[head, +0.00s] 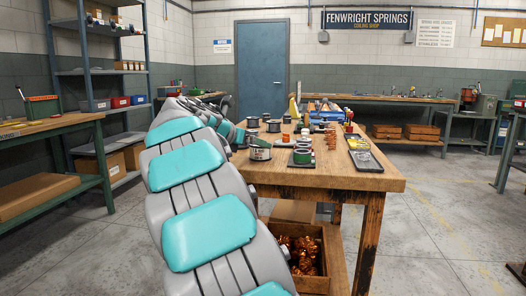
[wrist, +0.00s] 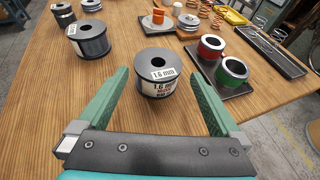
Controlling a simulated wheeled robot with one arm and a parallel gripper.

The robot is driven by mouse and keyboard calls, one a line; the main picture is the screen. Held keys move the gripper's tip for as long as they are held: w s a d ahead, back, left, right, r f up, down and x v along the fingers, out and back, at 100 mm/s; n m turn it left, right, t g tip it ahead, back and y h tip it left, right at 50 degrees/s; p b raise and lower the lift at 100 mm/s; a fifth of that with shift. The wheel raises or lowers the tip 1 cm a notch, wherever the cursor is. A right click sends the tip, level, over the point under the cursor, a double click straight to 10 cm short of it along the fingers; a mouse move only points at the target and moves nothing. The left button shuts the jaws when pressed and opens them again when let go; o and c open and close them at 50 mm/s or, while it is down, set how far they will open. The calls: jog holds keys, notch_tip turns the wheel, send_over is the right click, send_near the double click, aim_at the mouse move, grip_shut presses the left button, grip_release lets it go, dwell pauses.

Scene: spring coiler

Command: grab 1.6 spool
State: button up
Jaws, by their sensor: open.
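The 1.6 mm spool (wrist: 158,73) stands upright on the wooden table, with a "1.6 mm" label on its top flange and a printed side. In the wrist view my gripper (wrist: 158,95) is open, its two green fingers on either side of the spool's near part. I cannot tell whether either finger touches it. In the head view a spool with a light label (head: 260,150) stands by the end of my arm, which hides part of that area.
Another labelled grey spool (wrist: 90,40) stands to the left. A dark tray (wrist: 233,91) with red and green spools is to the right. Copper springs and a long tray (wrist: 270,52) lie beyond. The wooden table (head: 345,180) has bare room at its near right.

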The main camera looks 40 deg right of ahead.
jog(key=x, duration=0.6)
jog(key=shift+w+f, duration=0.2)
jog(key=shift+f, duration=0.1)
jog(key=shift+a, duration=0.1)
grip_shut()
dwell(0.4)
